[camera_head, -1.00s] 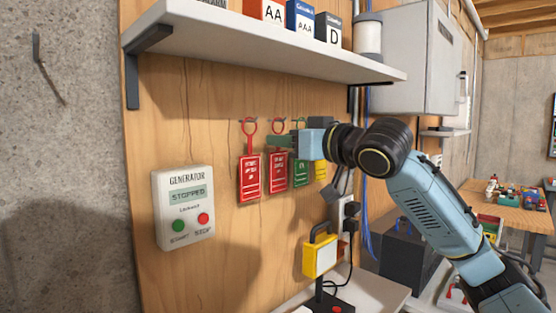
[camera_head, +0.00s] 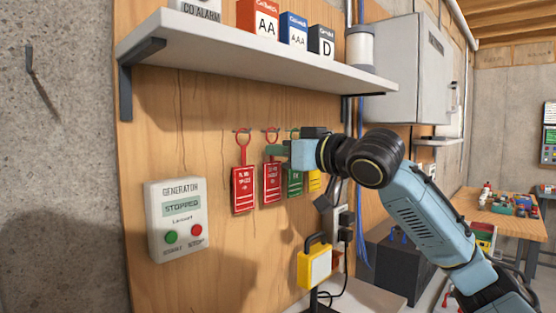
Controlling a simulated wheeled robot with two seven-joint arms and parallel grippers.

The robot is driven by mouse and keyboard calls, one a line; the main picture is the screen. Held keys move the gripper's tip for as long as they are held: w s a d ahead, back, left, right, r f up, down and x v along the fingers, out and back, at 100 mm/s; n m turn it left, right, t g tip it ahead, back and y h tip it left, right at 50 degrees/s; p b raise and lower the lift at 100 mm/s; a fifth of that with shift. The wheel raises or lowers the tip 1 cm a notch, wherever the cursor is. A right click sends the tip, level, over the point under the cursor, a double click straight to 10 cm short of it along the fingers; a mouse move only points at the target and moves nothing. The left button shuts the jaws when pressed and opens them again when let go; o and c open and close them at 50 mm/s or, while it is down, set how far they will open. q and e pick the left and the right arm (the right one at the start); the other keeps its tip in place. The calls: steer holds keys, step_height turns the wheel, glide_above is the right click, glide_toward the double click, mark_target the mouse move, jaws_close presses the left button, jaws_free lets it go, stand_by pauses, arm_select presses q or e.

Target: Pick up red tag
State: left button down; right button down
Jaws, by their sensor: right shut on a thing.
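Two red tags with white print hang side by side from hooks on the wooden panel, left of centre in the head view. The left red tag (camera_head: 243,188) hangs free by its red loop. My right gripper (camera_head: 273,150) reaches in from the right at the neck of the second red tag (camera_head: 272,184). It is shut on that tag, just under its loop, and the tag still hangs close to the panel. The gripper partly hides the green tag (camera_head: 295,184) and the yellow tag (camera_head: 314,181) to the right. My left gripper is not in view.
A white shelf (camera_head: 250,58) with battery boxes overhangs the tags. A generator control box (camera_head: 178,220) is on the panel at lower left. A grey cabinet (camera_head: 405,70) stands out at right.

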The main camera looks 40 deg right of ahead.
steer(key=s+d+r+b, duration=0.1)
steer(key=s+b, duration=0.6)
steer(key=s, duration=1.1)
steer(key=shift+d+r+b, duration=0.15)
steer(key=shift+d+b, duration=0.1)
steer(key=shift+b, duration=0.1)
